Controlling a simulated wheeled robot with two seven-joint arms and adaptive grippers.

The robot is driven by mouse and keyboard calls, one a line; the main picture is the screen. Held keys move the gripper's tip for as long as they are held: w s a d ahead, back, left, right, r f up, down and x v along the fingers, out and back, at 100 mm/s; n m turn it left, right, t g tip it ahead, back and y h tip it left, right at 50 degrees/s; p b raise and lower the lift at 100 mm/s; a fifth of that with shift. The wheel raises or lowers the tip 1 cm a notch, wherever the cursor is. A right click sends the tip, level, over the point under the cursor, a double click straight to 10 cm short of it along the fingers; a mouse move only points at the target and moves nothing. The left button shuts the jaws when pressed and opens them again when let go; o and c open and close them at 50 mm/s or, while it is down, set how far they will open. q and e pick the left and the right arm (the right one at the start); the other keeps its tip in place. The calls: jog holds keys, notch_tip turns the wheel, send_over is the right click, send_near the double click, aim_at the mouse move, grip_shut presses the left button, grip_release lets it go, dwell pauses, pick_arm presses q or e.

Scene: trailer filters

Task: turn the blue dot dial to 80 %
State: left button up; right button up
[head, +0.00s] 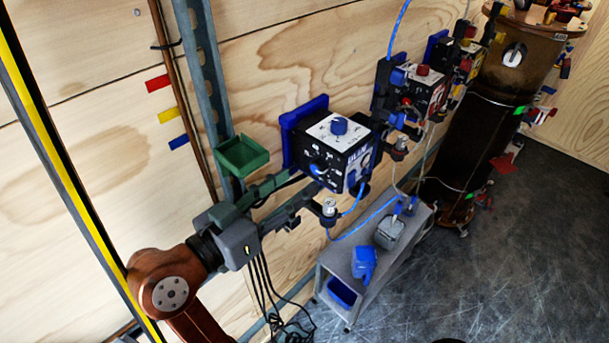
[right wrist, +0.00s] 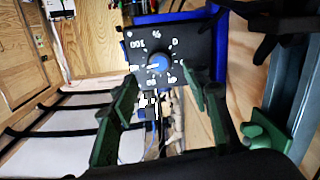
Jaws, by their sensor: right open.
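The blue dot dial (right wrist: 158,65) sits on the black face of a box, with a percent scale around it, in the right wrist view. Its 0 and 100 labels are at the upper edge of the scale; a pale mark shows on the dial's left side, but the exact reading is unclear. In the head view the dial (head: 318,169) is partly visible on the box's near face. My right gripper (head: 306,188) is open, its fingers pointing at that face. In the right wrist view its fingers (right wrist: 161,84) stand either side of the dial, apparently apart from it. My left gripper is out of view.
A white top panel on the box carries another blue knob (head: 338,125). A green tray (head: 241,156) is on the wall close to my right gripper. A fitting with blue tubing (head: 329,207) is below the box. A grey bench (head: 348,262) stands underneath. More boxes line the wall.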

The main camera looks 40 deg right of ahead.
jog(key=a, duration=0.7)
jog(key=shift+s+r, duration=0.25)
jog(key=shift+s, duration=0.2)
